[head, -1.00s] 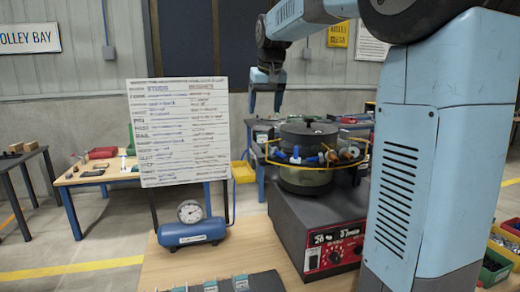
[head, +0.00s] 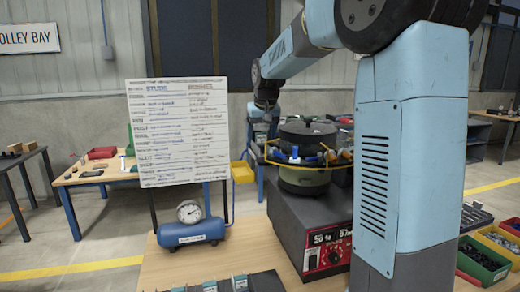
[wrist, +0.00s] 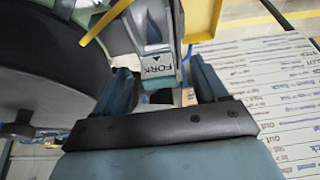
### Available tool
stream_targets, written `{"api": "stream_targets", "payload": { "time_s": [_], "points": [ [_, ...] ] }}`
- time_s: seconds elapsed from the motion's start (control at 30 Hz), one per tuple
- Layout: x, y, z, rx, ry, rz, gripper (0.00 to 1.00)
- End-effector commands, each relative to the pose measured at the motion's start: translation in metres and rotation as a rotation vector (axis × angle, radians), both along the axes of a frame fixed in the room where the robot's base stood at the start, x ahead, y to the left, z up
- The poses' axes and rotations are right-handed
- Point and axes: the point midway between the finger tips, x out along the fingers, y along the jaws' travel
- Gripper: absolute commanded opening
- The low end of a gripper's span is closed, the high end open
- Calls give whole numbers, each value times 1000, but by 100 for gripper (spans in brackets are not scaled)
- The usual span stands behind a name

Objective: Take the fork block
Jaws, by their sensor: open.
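I cannot make out the fork block in the head view.
A white written board (head: 177,130) stands left of the feeder and fills the right of the wrist view. A blue tank with a gauge (head: 191,232) stands below it. The feeder sits on a dark base with a red control panel (head: 327,255). Bins stand at right.

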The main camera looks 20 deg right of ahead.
Motion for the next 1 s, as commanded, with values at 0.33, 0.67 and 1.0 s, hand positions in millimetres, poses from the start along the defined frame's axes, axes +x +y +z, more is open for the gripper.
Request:
{"api": "stream_targets", "payload": {
  "time_s": [0.33,0.67,1.0],
  "points": [
    [10,-1,-27,0,0,0,72],
    [10,-1,-27,0,0,-1,57],
    [10,-2,-26,0,0,-1,24]
  ]
}}
